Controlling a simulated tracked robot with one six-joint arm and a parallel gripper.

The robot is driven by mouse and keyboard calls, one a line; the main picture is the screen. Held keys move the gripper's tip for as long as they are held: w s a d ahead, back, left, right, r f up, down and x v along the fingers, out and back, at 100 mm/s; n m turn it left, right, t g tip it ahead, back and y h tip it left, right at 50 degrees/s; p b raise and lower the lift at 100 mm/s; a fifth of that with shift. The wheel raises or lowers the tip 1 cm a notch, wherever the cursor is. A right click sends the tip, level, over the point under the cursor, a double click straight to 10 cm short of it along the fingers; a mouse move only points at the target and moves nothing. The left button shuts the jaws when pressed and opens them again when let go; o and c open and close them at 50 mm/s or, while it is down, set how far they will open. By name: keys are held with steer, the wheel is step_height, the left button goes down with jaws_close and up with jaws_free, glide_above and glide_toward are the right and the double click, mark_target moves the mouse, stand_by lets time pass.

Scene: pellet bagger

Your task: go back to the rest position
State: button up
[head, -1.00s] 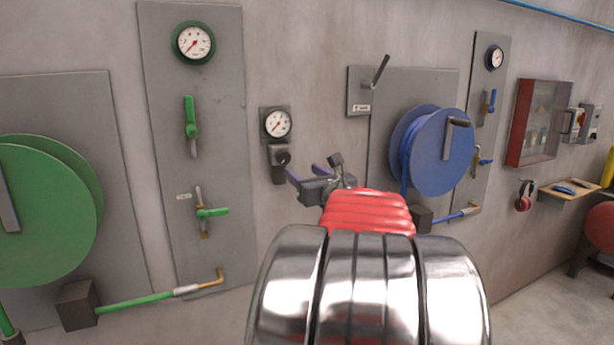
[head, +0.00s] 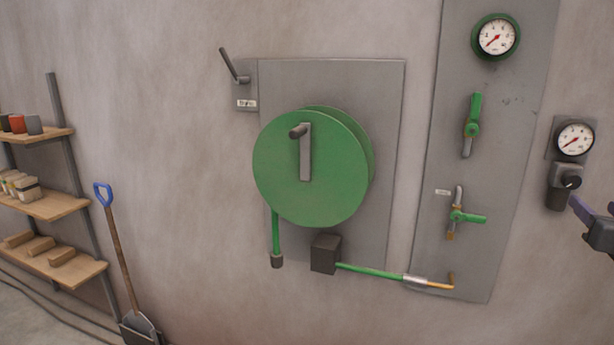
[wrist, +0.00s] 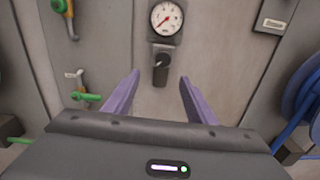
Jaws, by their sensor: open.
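My gripper (wrist: 160,98) is open and empty in the wrist view, its two purple fingers apart and pointing at the wall. Between and beyond the fingertips are a dark knob (wrist: 161,66) and a round gauge (wrist: 166,18) on the wall; I see no contact with them. In the head view only part of my gripper shows at the right edge, just right of and below the same knob (head: 565,182) and gauge (head: 575,139). The rest of my arm is out of the head view.
A green hose reel (head: 312,168) with a crank hangs on the wall. Right of it, a grey panel (head: 478,180) carries a gauge and green-handled valves. Shelves (head: 55,205) and a shovel (head: 123,243) stand at left. A blue reel (wrist: 304,95) is at right in the wrist view.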

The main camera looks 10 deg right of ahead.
steer(key=w+a+m+g, duration=0.2)
steer(key=w+a+m, duration=0.4)
steer(key=a+m, duration=0.45)
steer(key=s+a+f+m+g+y, duration=0.1)
steer(key=a+f+m, duration=0.2)
steer(key=a, duration=0.4)
steer(key=a+f+m+g, duration=0.1)
steer(key=a+f+m, duration=0.25)
steer(key=a, duration=0.25)
steer(key=s+a+f+m+g+y, duration=0.2)
steer(key=s+a+f+m, duration=0.2)
steer(key=a, duration=0.5)
steer(key=s+a+f+m+g+y, duration=0.2)
steer(key=s+a+f, duration=0.4)
steer(key=a, duration=0.3)
steer(key=s+a+f+m+g+y, duration=0.1)
steer(key=s+a+f+m+y, duration=0.3)
steer(key=a, duration=0.5)
steer(key=shift+s+a+f+m+g, duration=0.15)
steer(key=shift+s+f+m+g, duration=0.25)
steer(key=shift+s+m, duration=0.55)
